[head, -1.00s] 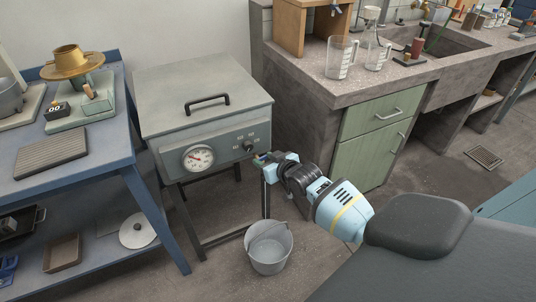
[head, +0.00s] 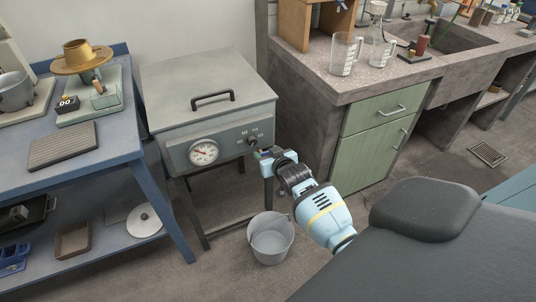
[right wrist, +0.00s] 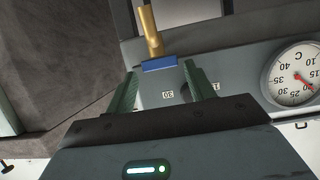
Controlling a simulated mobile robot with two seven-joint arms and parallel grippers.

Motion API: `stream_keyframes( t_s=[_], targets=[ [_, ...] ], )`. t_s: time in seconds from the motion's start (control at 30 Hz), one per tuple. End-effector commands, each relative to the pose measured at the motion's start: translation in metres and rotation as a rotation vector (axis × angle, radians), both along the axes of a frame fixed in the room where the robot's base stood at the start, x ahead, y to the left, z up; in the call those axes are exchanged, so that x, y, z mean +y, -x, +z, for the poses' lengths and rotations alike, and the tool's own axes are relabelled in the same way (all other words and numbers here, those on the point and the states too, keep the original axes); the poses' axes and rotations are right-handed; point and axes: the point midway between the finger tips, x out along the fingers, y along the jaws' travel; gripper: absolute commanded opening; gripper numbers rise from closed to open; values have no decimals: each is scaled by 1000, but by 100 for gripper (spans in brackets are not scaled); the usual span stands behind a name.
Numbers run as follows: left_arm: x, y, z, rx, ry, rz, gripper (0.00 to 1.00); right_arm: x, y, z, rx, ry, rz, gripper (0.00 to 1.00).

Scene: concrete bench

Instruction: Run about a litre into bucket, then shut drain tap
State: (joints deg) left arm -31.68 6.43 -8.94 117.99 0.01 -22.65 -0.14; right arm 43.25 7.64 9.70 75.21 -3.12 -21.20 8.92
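The drain tap (right wrist: 151,32) shows in the right wrist view as a brass pipe with a blue handle (right wrist: 160,64) at its end, by the front of the grey water bath (head: 205,88). My right gripper (right wrist: 161,80) is open. Its two green fingers stand apart with the blue handle between their tips; I cannot tell if either touches it. In the head view, my right gripper (head: 264,156) is at the bath's lower right front corner and hides the tap. The grey bucket (head: 271,247) stands upright on the floor below; its water level is unclear. My left gripper is not in view.
A dial thermometer (head: 203,152) and a knob (head: 253,140) are on the bath's front. A blue bench (head: 100,150) stands left. A green cabinet (head: 377,145) under the concrete bench (head: 385,82) is close to the right of my gripper. Glass jugs stand on that bench.

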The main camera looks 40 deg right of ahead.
Motion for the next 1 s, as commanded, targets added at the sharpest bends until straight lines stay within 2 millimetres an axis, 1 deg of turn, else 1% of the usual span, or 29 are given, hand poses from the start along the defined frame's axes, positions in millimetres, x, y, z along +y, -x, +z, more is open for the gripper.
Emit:
stream_keyframes(
  t_s=[0.33, 0.47, 0.57, 0.77, 0.9, 1.0],
  targets=[
    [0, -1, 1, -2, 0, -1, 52, 2, 2, -3, 8, -3, 2, 62],
    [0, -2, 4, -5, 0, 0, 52, 4, 8, -1, 9, -3, 2, 62],
    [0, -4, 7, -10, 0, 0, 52, 6, 18, 4, 7, -2, 2, 62],
    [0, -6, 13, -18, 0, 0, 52, 12, 44, 15, 5, -3, 1, 62],
    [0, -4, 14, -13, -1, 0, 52, 16, 58, 22, 6, -2, 1, 62],
    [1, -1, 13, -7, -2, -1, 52, 18, 66, 25, 5, -2, 1, 62]
  ],
)
